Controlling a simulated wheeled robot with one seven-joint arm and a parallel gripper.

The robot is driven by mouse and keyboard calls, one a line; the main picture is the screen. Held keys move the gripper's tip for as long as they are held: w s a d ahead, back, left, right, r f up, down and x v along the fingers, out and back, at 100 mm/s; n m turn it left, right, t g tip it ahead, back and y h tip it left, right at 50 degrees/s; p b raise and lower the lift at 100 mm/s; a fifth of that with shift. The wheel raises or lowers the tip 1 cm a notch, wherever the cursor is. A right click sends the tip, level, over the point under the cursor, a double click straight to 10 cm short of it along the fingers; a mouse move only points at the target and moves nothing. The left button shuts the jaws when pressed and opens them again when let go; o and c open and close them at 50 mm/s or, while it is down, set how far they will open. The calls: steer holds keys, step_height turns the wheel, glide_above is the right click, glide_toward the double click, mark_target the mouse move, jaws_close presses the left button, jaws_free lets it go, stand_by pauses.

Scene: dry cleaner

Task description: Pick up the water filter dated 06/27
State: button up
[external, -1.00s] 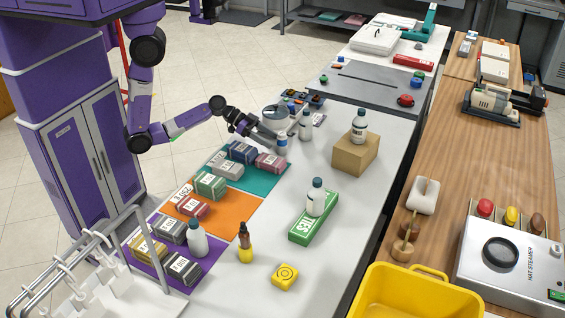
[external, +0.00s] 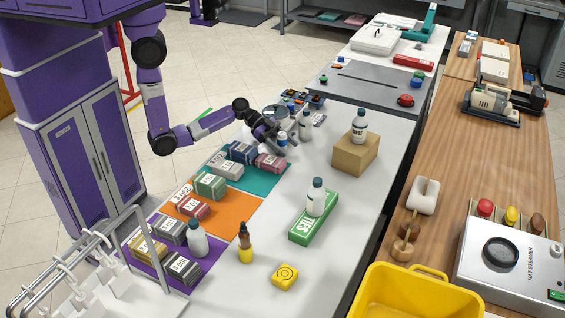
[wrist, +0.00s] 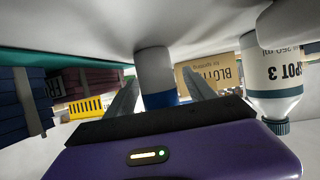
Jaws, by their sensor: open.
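A small white cylinder with a blue end (external: 282,138), possibly the water filter, stands on the white counter by my gripper (external: 284,147). No date on it is readable. In the wrist view the white cylinder (wrist: 155,72) shows just beyond and between the two fingers of my gripper (wrist: 162,88). The jaws are open, with a gap on either side of the cylinder. I cannot tell whether it reaches between the fingertips. My gripper is low, close to the counter.
A white bottle (external: 305,125) stands close to the right of the cylinder; its label reads SPOT 3 in the wrist view (wrist: 275,75). Labelled bundles, including a maroon one (external: 271,162), lie on the teal mat (external: 262,182) nearby. A cardboard box (external: 355,154) stands farther right.

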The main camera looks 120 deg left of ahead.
steer(key=shift+w+d+f, duration=0.1)
steer(key=shift+w+f, duration=0.1)
steer(key=shift+w, duration=0.2)
jaws_close()
steer(key=shift+r, duration=0.15)
